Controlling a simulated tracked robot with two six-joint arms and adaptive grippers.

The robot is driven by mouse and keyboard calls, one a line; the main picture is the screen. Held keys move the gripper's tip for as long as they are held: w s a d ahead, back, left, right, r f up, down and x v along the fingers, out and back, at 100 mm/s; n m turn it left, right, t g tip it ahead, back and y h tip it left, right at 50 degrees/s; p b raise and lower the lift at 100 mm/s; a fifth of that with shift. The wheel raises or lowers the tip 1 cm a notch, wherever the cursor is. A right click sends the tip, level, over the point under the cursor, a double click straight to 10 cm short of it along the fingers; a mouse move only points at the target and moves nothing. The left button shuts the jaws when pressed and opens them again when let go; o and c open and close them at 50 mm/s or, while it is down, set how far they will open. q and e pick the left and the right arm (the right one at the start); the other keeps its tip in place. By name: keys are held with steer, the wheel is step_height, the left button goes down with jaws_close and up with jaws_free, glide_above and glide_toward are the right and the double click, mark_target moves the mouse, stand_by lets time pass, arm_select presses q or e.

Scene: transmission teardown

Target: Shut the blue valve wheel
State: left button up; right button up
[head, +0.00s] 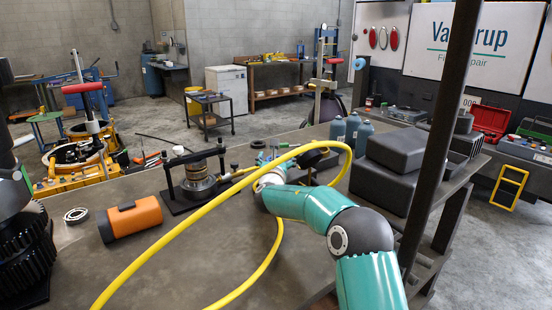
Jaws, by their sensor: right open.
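A small round blue part (360,63), which looks like the blue valve wheel, shows at the back right beside the white sign boards. It is too small to tell how far it is turned. My right arm reaches in from the lower right over the workbench (190,255). My right gripper (312,160) is dark, partly hidden by the yellow hose and its own wrist. It is open, above the bench's far side, well apart from the blue part. I do not see my left gripper.
A yellow hose (180,227) loops over the bench and around my right arm. Grey cases (388,187) and blue-grey bottles (352,130) crowd the right; a dark post (440,140) rises there.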

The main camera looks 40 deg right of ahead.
steer(key=c, duration=1.1)
steer(key=shift+o, duration=0.2)
steer(key=shift+r+m+g+h+p, duration=0.15)
steer(key=shift+m+g+h+p, duration=0.5)
steer(key=shift+m+g+h, duration=0.35)
steer(key=shift+m+g, duration=0.3)
steer(key=shift+g, duration=0.3)
steer(key=shift+s+d+m+g+h+p, duration=0.2)
steer(key=shift+m+g+h+p, duration=0.2)
steer(key=shift+g+h, duration=0.15)
steer(key=o, duration=1.1)
steer(key=shift+c, duration=0.2)
steer(key=shift+a, duration=0.15)
